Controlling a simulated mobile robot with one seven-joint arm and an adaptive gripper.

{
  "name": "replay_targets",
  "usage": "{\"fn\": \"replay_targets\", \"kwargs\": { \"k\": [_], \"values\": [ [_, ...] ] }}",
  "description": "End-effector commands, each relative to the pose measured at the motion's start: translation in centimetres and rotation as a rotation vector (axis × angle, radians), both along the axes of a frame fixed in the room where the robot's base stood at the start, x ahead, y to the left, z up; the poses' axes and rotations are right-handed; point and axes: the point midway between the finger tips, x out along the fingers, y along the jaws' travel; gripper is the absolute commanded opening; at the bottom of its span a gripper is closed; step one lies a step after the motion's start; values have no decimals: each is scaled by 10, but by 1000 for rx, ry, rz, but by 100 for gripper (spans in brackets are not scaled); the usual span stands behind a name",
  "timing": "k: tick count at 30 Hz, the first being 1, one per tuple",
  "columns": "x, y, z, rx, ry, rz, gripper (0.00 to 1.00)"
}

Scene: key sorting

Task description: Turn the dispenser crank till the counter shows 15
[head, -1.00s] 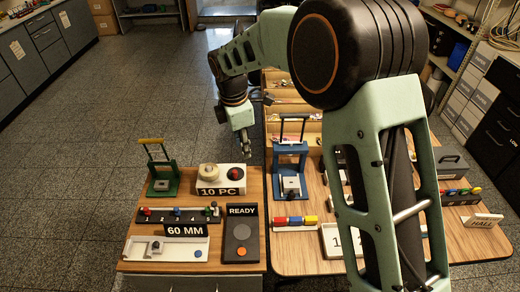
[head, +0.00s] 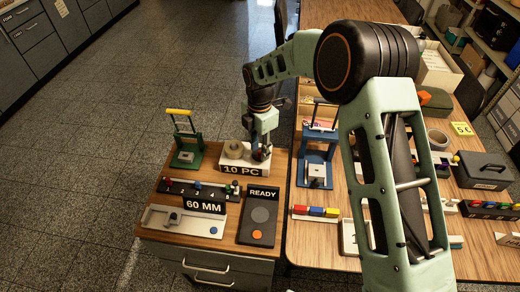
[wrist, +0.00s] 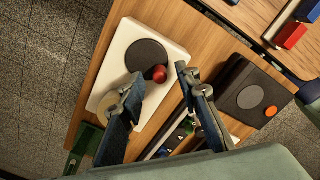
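The dispenser is a white box (head: 229,161) on the small wooden cabinet. Its front counter (head: 241,170) reads 10 PC. On its top are a beige roll-like part (head: 234,148) and a dark round crank disc with a red knob. In the wrist view I see the white box (wrist: 119,54), the dark disc (wrist: 146,54) and the red knob (wrist: 159,74). My gripper (head: 262,152) is low over the right end of the dispenser. In the wrist view my gripper (wrist: 158,73) is open, with the red knob between its fingertips; contact cannot be told.
A green press (head: 187,155) stands left of the dispenser and a blue press (head: 316,165) to the right. In front are a numbered slider strip (head: 200,190), a 60 MM gauge (head: 203,206) and a READY panel (head: 259,218). A larger table adjoins on the right.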

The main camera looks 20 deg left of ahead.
Motion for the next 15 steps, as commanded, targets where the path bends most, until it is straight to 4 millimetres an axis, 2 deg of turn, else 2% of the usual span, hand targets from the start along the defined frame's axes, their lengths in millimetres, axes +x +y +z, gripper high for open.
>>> {"fn": "replay_targets", "kwargs": {
  "k": [3, 12, 15],
  "values": [
    [0, 0, -8, -1, 0, 0, 30],
    [0, 0, -10, 0, 0, -1, 30],
    [0, 0, -10, 0, 0, -1, 19]
  ]
}}
